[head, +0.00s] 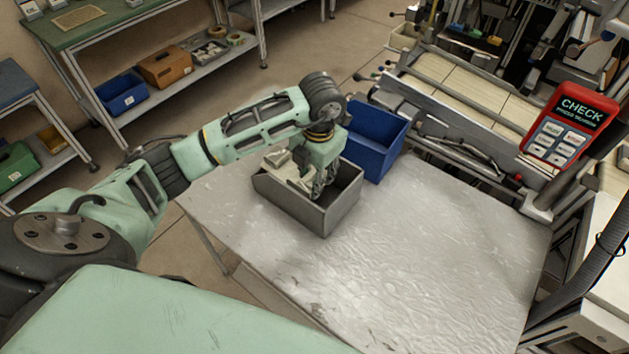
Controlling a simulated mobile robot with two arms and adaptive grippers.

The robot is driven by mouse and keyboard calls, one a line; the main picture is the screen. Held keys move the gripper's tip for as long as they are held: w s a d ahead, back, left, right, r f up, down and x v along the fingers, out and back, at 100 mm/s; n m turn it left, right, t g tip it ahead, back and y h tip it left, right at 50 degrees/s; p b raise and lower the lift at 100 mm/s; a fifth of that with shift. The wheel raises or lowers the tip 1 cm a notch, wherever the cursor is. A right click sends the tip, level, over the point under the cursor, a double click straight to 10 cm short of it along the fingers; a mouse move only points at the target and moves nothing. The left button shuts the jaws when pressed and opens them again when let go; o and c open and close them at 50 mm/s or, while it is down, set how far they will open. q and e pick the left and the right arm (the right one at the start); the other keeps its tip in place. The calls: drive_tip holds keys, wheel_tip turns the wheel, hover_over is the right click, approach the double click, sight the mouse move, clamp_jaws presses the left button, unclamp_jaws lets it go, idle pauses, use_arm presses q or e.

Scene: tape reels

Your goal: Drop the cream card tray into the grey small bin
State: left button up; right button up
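The grey small bin (325,218) stands on the table near its far left edge. The cream card tray (283,168) shows at the left inside the bin's opening, tilted, partly hidden by my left gripper and the bin wall. My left gripper (317,192) points down into the bin, just right of the tray. Its fingertips are partly hidden, so I cannot tell whether they touch the tray. My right gripper is out of view.
A blue bin (375,143) stands just behind the grey bin. The table (430,250) is bare in front and to the right. A red device reading CHECK (572,122) is at the right beside machinery. Shelving (180,75) stands at the back left.

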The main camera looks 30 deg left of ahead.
use_arm(q)
drive_tip(key=shift+d+f, duration=0.15)
drive_tip(key=shift+f, duration=0.1)
wheel_tip(320, 180, down, 4)
drive_tip(key=shift+r+p, duration=0.2)
drive_tip(key=shift+p, duration=0.55)
drive_tip(key=shift+f, duration=0.1)
drive_tip(key=shift+f+b, duration=0.55)
drive_tip(key=shift+b, duration=0.1)
drive_tip(key=o, duration=1.2)
drive_tip(key=shift+r, duration=0.1)
